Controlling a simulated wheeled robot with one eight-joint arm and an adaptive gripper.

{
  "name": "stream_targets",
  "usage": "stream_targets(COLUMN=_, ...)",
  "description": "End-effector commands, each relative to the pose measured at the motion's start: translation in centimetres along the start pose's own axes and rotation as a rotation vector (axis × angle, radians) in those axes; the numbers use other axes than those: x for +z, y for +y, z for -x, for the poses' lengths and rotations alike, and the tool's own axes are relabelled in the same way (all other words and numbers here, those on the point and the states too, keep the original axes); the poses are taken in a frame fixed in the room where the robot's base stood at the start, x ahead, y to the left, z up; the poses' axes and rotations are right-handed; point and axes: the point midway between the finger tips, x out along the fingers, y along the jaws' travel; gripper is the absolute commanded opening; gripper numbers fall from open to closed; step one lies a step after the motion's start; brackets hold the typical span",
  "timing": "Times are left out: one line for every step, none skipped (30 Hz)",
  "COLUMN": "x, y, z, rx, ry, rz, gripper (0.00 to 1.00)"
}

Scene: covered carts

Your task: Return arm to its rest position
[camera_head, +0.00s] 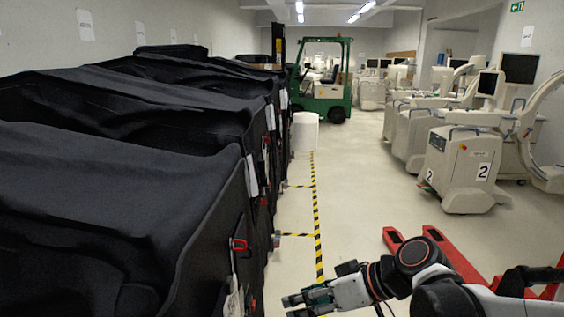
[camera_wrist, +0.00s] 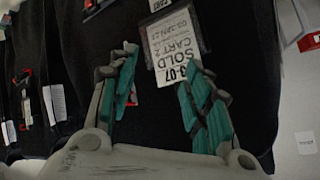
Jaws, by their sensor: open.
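My gripper (camera_head: 305,302) is at the bottom centre of the head view, at the end of my arm, which reaches in from the lower right. It points left toward the side of the nearest black covered cart (camera_head: 110,185). In the wrist view my gripper (camera_wrist: 160,85) has its two teal-padded fingers spread apart with nothing held between them. A white label (camera_wrist: 172,48) reading "SOLD CART" hangs on the black cover beyond the fingertips. I cannot tell how far the fingertips are from it.
Several black covered carts line the left. A red pallet jack (camera_head: 445,250) lies behind my arm at the lower right. White machines (camera_head: 465,165) stand at the right, a green forklift (camera_head: 328,85) at the back.

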Motion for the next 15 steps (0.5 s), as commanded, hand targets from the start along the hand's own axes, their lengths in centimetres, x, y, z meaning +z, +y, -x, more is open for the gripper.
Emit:
stream_targets(x=0.8, y=-0.1, z=0.8, rx=0.051, ry=-0.027, rz=-0.035, gripper=0.45)
stream_targets(x=1.3, y=0.0, z=1.2, rx=0.083, ry=-0.041, rz=-0.058, gripper=0.45)
stream_targets(x=1.9, y=0.1, z=1.9, rx=0.127, ry=-0.057, rz=-0.088, gripper=0.45)
stream_targets(x=2.4, y=0.2, z=2.4, rx=0.160, ry=-0.069, rz=-0.110, gripper=0.45)
stream_targets(x=2.8, y=0.3, z=2.9, rx=0.195, ry=-0.079, rz=-0.131, gripper=0.45)
stream_targets(x=3.4, y=0.5, z=3.6, rx=0.240, ry=-0.090, rz=-0.159, gripper=0.45)
stream_targets(x=3.9, y=0.6, z=4.2, rx=0.275, ry=-0.096, rz=-0.178, gripper=0.45)
stream_targets(x=4.4, y=0.7, z=4.8, rx=0.309, ry=-0.102, rz=-0.197, gripper=0.45)
stream_targets(x=5.0, y=0.9, z=5.6, rx=0.356, ry=-0.107, rz=-0.220, gripper=0.45)
stream_targets(x=5.4, y=1.0, z=6.2, rx=0.390, ry=-0.111, rz=-0.238, gripper=0.45)
stream_targets(x=5.9, y=1.1, z=6.8, rx=0.425, ry=-0.111, rz=-0.254, gripper=0.45)
stream_targets(x=6.5, y=1.3, z=7.6, rx=0.470, ry=-0.111, rz=-0.274, gripper=0.45)
stream_targets(x=6.9, y=1.4, z=8.3, rx=0.505, ry=-0.109, rz=-0.288, gripper=0.45)
stream_targets(x=7.3, y=1.5, z=8.9, rx=0.539, ry=-0.107, rz=-0.302, gripper=0.45)
stream_targets(x=7.8, y=1.7, z=9.7, rx=0.581, ry=-0.100, rz=-0.318, gripper=0.45)
